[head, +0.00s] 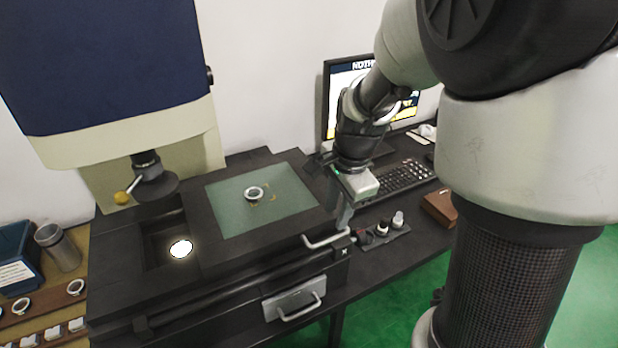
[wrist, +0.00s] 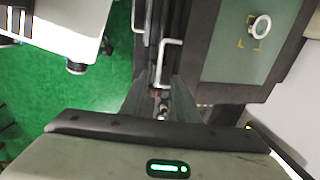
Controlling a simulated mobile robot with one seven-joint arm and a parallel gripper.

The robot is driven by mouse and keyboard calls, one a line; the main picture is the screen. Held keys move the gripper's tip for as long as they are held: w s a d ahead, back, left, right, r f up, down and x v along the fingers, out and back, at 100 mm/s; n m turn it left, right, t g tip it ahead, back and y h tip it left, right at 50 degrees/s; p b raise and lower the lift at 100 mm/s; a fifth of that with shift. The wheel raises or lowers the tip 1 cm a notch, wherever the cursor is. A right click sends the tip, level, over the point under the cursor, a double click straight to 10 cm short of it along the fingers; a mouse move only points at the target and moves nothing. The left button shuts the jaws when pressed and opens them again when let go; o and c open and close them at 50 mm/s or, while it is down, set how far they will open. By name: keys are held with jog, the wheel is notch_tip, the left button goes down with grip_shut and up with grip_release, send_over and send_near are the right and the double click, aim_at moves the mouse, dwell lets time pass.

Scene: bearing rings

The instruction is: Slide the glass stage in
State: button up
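The glass stage (head: 230,205) is a greenish pane in a dark frame on the machine, with a metal bearing ring (head: 254,192) lying on it; in the wrist view the pane (wrist: 225,50) is at the upper right. A pale bar handle (head: 328,240) sticks out at the frame's right end. The stage lies to the right of the lit round window (head: 181,249). My gripper (head: 345,218) is above and beside that handle. In the wrist view its fingers are apart, with the handle (wrist: 170,42) just beyond the tips. I cannot tell whether they touch it.
A second handle (head: 300,308) is on a lower front panel. The lens column (head: 152,180) stands over the lit window. A keyboard (head: 400,178), a monitor (head: 345,80), control knobs (head: 381,231) and a brown box (head: 439,208) are to the right.

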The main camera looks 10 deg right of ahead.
aim_at(330, 239)
jog(key=f, duration=0.3)
jog(key=w+f+b, duration=0.1)
jog(key=f, duration=0.5)
jog(key=shift+w+a+f, duration=0.15)
jog(key=shift+w+a, duration=0.1)
jog(key=shift+w, duration=0.1)
grip_shut()
